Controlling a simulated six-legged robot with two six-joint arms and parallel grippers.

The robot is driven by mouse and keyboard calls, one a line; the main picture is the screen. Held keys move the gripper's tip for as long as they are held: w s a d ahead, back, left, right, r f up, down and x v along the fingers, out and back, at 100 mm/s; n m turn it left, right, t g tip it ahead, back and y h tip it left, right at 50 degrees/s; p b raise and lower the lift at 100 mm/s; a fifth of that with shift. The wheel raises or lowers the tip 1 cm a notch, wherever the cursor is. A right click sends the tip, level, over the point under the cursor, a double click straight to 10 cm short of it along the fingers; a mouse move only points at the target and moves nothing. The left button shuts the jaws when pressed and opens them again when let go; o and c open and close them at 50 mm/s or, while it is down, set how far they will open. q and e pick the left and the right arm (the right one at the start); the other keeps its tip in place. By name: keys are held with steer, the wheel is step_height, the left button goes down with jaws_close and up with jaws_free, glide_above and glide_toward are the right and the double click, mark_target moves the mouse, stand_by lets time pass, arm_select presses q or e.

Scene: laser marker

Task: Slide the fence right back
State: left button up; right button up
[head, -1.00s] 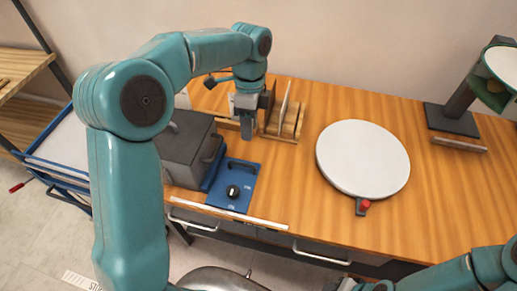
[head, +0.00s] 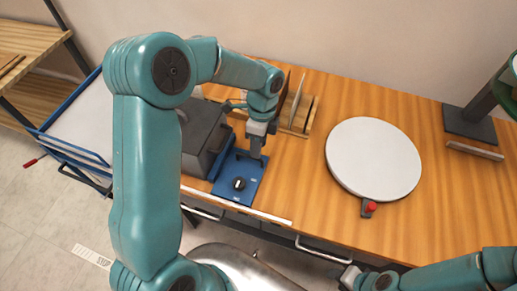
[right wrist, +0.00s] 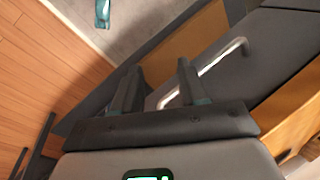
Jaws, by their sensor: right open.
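A low grey bar (head: 475,150), possibly the fence, lies on the table in front of the dark stand (head: 468,122) at the far right. Neither gripper is near it. My left gripper (head: 257,150) points down at the back edge of the blue panel with a dark knob (head: 239,183). Its fingers are too small to tell open from shut, and contact cannot be told. My right gripper (head: 347,276) is low in front of the table. In the right wrist view its fingers (right wrist: 158,85) are apart with nothing between them, near a drawer handle (right wrist: 205,70).
A white round plate (head: 374,158) with a red-knobbed lever (head: 369,208) sits mid-table. A dark grey box (head: 203,138) stands left of my left gripper, and a wooden rack (head: 299,115) stands behind it. A blue-framed tray (head: 62,118) is at the left. Bare wood surrounds the plate.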

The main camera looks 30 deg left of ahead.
arm_select(q)
steer(key=f, duration=0.2)
steer(key=shift+s+a+f, duration=0.1)
steer(key=shift+s+f, duration=0.15)
steer(key=shift+f, duration=0.5)
steer(key=shift+c, duration=0.3)
jaws_close()
steer(key=d, duration=0.3)
steer(key=w+d, duration=0.1)
steer(key=d, duration=0.2)
steer(key=w+d+b, duration=0.1)
steer(key=d, duration=0.2)
steer(key=shift+w, duration=0.1)
steer(key=shift+w+d, duration=0.1)
steer(key=shift+d, duration=0.4)
